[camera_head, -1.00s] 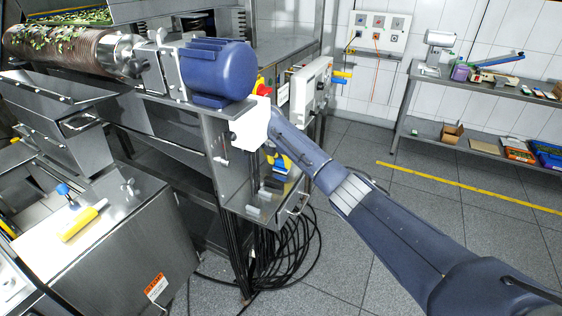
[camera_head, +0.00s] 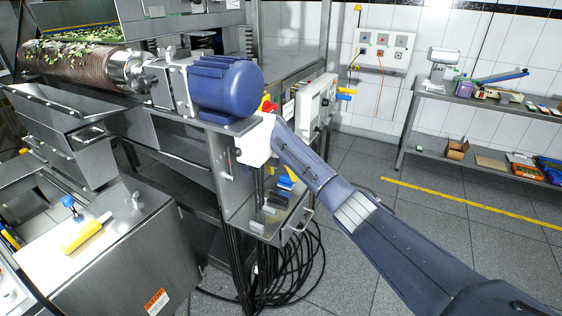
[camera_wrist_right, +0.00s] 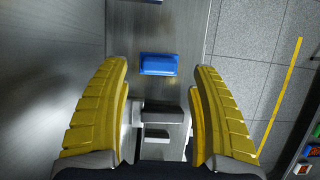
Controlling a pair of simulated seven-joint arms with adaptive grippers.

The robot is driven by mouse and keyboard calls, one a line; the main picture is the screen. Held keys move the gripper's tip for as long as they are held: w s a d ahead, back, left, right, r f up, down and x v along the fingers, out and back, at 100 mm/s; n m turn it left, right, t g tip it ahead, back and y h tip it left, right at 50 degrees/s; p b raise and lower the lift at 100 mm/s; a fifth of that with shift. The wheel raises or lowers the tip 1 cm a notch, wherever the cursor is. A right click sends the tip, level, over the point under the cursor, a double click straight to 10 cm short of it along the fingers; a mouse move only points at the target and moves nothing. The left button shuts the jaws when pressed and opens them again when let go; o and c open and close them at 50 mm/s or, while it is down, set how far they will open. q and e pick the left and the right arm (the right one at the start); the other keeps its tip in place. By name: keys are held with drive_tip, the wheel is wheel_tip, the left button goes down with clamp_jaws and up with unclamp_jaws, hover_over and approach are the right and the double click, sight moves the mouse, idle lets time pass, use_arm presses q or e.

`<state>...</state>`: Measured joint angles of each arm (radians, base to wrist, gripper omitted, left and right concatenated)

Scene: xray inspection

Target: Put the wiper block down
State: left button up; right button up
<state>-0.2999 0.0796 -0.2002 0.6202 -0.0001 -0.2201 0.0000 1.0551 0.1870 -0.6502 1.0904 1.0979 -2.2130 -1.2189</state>
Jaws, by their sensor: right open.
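The blue block (camera_wrist_right: 159,64), which I take to be the wiper block, lies flat on a metal surface in the right wrist view. In the head view it shows small and blue (camera_head: 285,183) on the steel shelf below the control box. My right gripper (camera_wrist_right: 161,70) is open, its yellow fingers spread wide to either side of the block with clear gaps. In the head view my right arm mostly hides this gripper, with only a bit of yellow finger (camera_head: 291,173) showing. My left gripper is not in view.
Grey blocks (camera_head: 269,209) sit on the same shelf (camera_head: 250,223). A blue motor (camera_head: 226,88) and a control box (camera_head: 315,103) stand above it. Black cables (camera_head: 290,270) hang below. A yellow-handled tool (camera_head: 82,236) lies on the steel cabinet at left.

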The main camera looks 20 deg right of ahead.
drive_tip(key=v, duration=0.8)
drive_tip(key=shift+r, duration=0.25)
